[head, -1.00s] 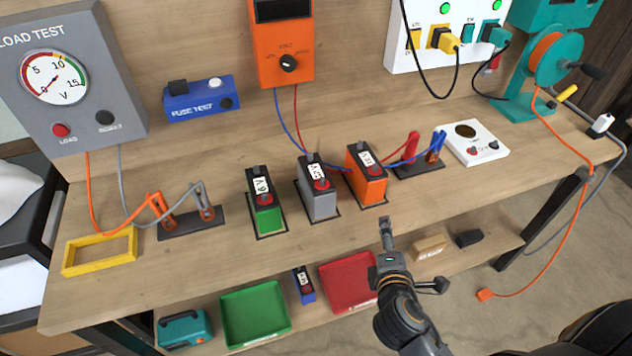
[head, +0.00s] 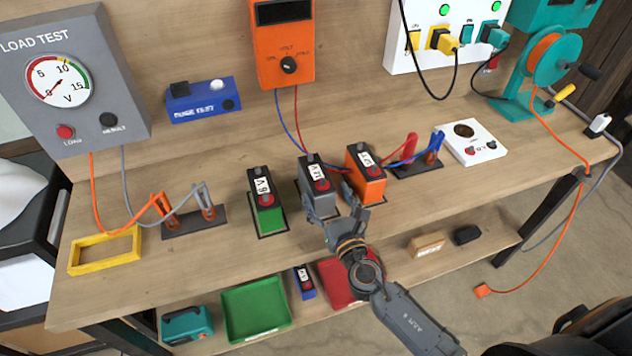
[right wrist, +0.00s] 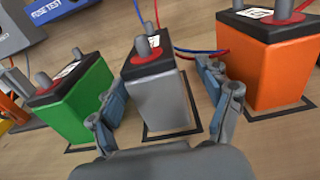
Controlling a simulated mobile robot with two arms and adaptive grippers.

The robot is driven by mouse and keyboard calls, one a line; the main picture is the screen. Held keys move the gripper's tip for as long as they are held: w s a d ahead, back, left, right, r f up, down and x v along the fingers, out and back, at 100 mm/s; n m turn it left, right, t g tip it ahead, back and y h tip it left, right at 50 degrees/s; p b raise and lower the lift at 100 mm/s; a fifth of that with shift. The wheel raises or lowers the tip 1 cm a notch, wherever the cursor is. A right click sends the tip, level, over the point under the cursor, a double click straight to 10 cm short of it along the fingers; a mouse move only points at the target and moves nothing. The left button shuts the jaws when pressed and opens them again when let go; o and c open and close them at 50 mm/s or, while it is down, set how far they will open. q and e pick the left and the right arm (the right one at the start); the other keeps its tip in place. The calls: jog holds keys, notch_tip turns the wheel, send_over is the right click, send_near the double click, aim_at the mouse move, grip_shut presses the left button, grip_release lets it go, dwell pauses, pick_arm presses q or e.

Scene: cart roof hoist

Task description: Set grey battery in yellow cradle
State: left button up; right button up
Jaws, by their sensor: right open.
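The grey battery (head: 317,190) stands upright on the bench between the green battery (head: 267,203) and the orange battery (head: 367,175). It has a black top with a red-ringed terminal. The yellow cradle (head: 105,268), an empty rectangular frame, lies at the bench's left front. My right gripper (head: 337,212) is in front of the grey battery. In the right wrist view the open fingers (right wrist: 163,100) point at the grey battery (right wrist: 158,102), one towards its left side and one towards its right; contact cannot be told. My left gripper is not in view.
Orange and grey clip leads rest on a dark stand (head: 192,222) between the cradle and the green battery. Red and blue clips sit on another stand (head: 418,166). Below, the shelf holds a green tray (head: 256,308) and red tray (head: 340,284).

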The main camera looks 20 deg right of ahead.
aim_at(317, 178)
jog(key=shift+w+a+f+p, duration=0.1)
jog(key=shift+w+a+p, duration=0.1)
jog(key=shift+w, duration=1.15)
jog(key=shift+w+a+p, duration=0.15)
jog(key=shift+w, duration=1.2)
jog(key=shift+s, duration=0.1)
jog(key=shift+c, duration=0.9)
jog(key=c, duration=1.4)
jog(key=shift+r, duration=0.25)
grip_shut()
jog(key=shift+r, duration=0.1)
